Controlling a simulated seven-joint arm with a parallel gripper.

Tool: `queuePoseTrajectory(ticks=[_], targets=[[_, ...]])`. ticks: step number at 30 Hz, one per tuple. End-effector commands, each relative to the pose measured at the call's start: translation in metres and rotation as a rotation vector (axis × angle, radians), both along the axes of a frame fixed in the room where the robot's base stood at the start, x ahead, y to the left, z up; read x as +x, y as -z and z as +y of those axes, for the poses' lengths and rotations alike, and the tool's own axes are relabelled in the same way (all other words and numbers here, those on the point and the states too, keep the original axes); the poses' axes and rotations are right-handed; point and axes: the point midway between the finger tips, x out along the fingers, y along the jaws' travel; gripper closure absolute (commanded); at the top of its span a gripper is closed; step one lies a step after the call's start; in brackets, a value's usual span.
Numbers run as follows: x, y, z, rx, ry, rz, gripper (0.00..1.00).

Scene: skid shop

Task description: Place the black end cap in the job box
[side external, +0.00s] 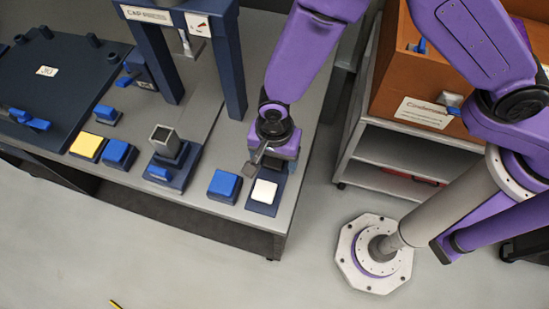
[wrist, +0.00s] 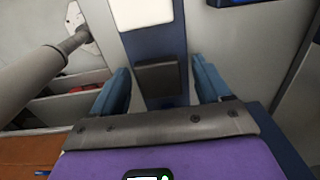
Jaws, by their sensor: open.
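The black end cap (wrist: 159,77) is a dark square piece on a blue strip (wrist: 151,40) in the wrist view. My gripper (wrist: 163,86) is open, with one blue finger on each side of the cap and visible gaps between. In the side view, my gripper (side external: 268,160) is low over the bench's right end, and the cap cannot be made out there. No box in view is clearly marked as the job box. An orange-brown box (side external: 388,82) with a label that seems to read "Condemned" stands on the cart at right.
A white pad (side external: 264,191) lies beside my gripper, with a blue pad (side external: 224,185) to its left. A square grey tube (side external: 164,139) stands upright in a blue holder. A blue press frame (side external: 235,70) rises behind. A dark pegged board (side external: 58,82) lies at far left.

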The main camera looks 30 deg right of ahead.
Motion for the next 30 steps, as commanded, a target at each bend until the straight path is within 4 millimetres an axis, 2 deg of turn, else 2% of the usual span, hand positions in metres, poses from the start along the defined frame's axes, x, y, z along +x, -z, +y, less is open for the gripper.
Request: queuePoseTrajectory(ticks=[8,13,14,16,17,25,30], targets=[[0.000,0.003,0.000,0.000,0.000,0.000,0.23],[0.000,0.003,0.000,0.000,0.000,0.000,0.76],[0.000,0.003,0.000,0.000,0.000,0.000,0.78],[0.000,0.003,0.000,0.000,0.000,0.000,0.78],[0.000,0.003,0.000,0.000,0.000,0.000,0.83],[0.000,0.000,0.000,0.001,0.000,-0.001,0.83],[0.000,-0.011,0.001,0.003,0.000,-0.001,0.83]])
